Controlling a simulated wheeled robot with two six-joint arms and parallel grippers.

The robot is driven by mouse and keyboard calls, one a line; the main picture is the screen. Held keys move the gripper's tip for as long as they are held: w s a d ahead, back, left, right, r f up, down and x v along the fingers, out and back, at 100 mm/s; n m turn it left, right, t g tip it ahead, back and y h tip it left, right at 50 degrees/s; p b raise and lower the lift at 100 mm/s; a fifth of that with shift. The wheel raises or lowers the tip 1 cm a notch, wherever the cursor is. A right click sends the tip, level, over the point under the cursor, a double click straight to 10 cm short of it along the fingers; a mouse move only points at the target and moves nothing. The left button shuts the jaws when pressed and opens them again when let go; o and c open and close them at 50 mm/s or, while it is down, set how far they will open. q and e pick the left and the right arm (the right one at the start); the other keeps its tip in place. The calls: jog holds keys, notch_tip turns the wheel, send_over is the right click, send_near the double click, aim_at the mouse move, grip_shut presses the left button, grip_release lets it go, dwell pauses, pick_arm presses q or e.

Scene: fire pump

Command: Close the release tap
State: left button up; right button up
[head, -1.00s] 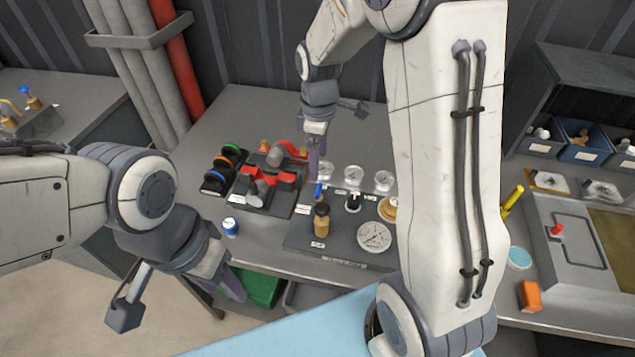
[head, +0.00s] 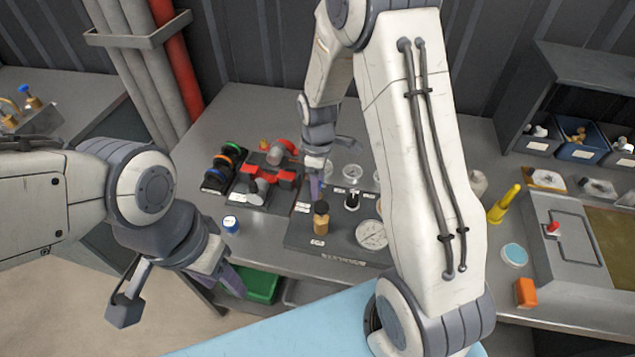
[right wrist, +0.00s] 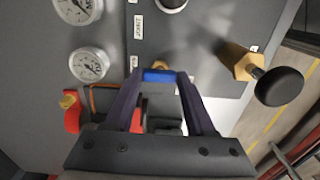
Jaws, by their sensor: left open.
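The release tap, with a blue handle (right wrist: 160,76), is on the dark panel (head: 300,237). In the head view its handle is mostly hidden by my right gripper (head: 315,190). In the right wrist view the two fingers of my right gripper (right wrist: 160,82) lie on either side of the blue handle, near its ends. I cannot tell whether they press on it. My left gripper (head: 236,284) is open and empty, low at the left, off the bench's front edge and away from the panel.
A brass valve with a black knob (right wrist: 278,86) stands near the tap; it also shows in the head view (head: 320,218). White gauges (right wrist: 90,65) sit on the other side.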

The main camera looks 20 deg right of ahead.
grip_shut()
jog(key=shift+m, duration=0.4)
jog(key=m, duration=0.3)
jog(key=shift+m, duration=0.4)
jog(key=m, duration=0.4)
jog(key=shift+p, duration=0.4)
jog(key=m, duration=0.5)
jog(key=shift+w+r, duration=0.1)
jog(key=shift+m, duration=2.2)
